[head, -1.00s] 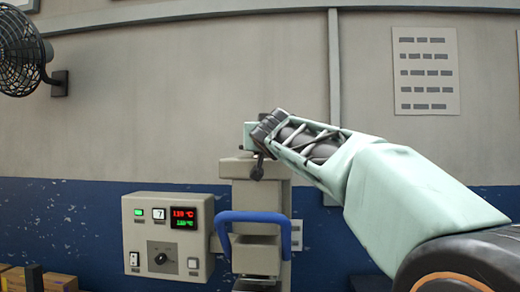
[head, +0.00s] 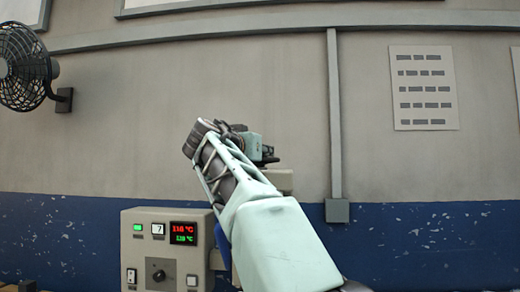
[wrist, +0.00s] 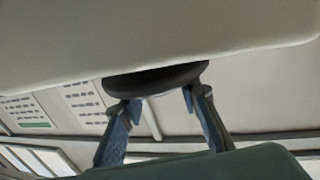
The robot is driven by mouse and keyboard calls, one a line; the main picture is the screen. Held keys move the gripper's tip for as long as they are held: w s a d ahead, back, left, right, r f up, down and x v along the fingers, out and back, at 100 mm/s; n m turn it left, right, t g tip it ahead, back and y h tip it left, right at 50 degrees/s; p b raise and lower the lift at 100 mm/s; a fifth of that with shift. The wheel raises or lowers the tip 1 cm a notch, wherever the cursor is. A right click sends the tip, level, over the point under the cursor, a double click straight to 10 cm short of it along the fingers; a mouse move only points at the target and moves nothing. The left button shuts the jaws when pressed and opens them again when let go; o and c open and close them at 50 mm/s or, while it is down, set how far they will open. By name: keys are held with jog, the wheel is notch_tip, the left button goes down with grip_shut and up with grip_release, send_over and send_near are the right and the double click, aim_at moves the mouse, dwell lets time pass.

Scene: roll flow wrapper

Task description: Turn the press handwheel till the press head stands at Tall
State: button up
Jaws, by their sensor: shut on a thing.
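In the wrist view, the two fingers of my gripper (wrist: 160,97) are closed against opposite sides of a dark round piece, which looks like the press handwheel (wrist: 155,80). A broad pale slab covers the top of that view and hides part of the dark piece. In the head view, my gripper (head: 264,153) is at the top of the press (head: 279,181). My arm hides most of the press, including the press head and any height marks, so the head's height cannot be read. The handwheel is not clear in the head view.
A beige control box (head: 160,250) with red and green readouts stands left of the press. A blue handle (head: 222,245) shows partly beside my arm. A black fan (head: 25,68) is on the wall at upper left.

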jog(key=m+h+p, duration=0.1)
jog(key=h+p, duration=0.1)
jog(key=m+g+h+p, duration=0.1)
jog(key=p, duration=0.1)
jog(key=shift+a+r+g+h+p, duration=0.1)
jog(key=shift+r+g+h+p, duration=0.2)
jog(key=shift+r+h+p, duration=0.1)
jog(key=m+g+h+p, duration=0.1)
jog(key=m+h+p, duration=0.1)
jog(key=p, duration=0.3)
jog(key=m+g+h+p, duration=0.1)
jog(key=p, duration=0.3)
jog(key=shift+f+m+g+h, duration=0.1)
jog(key=shift+m+g+h, duration=0.2)
jog(key=shift+h, duration=0.1)
jog(key=shift+p, duration=0.45)
jog(key=shift+f+m+g+h+p, duration=0.3)
jog(key=shift+m+g+h+p, duration=0.25)
jog(key=shift+p, duration=0.4)
jog(key=o, duration=1.2)
